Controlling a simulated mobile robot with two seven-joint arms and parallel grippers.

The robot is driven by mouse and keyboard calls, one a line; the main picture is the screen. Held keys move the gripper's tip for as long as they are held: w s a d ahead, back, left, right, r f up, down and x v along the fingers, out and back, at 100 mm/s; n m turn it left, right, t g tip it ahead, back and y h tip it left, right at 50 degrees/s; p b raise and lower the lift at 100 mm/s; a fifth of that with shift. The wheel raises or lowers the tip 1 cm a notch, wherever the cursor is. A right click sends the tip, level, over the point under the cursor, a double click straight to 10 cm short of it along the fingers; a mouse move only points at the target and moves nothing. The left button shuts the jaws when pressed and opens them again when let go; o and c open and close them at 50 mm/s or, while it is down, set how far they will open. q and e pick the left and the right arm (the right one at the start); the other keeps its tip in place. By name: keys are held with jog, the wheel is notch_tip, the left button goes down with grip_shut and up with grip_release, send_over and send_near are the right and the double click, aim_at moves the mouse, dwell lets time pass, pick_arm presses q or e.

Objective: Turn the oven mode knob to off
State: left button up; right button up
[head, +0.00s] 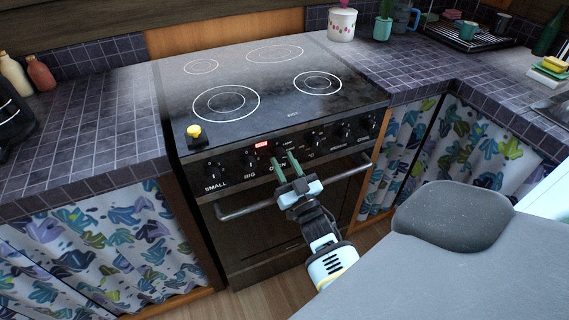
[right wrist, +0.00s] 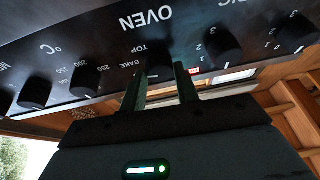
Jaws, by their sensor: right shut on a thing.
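The oven mode knob (right wrist: 160,70) is a dark knob under the OVEN lettering, with TOP and BAKE printed beside it. In the right wrist view, which is upside down, it sits between the green fingers of my right gripper (right wrist: 161,84). My right gripper also shows in the head view (head: 286,162), in front of the middle of the oven's control panel (head: 233,182), shut on the knob. The fingers hide most of the knob there, and its pointer cannot be read. My left gripper is not in view.
Other black knobs sit on both sides, including the temperature knob (right wrist: 85,80). The oven handle (head: 238,212) runs below my right gripper. A yellow-topped shaker (head: 195,134) stands on the front left of the cooktop (head: 265,85). Tiled counters (head: 95,130) flank the stove.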

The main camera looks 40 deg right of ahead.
jog(key=shift+c, duration=1.2)
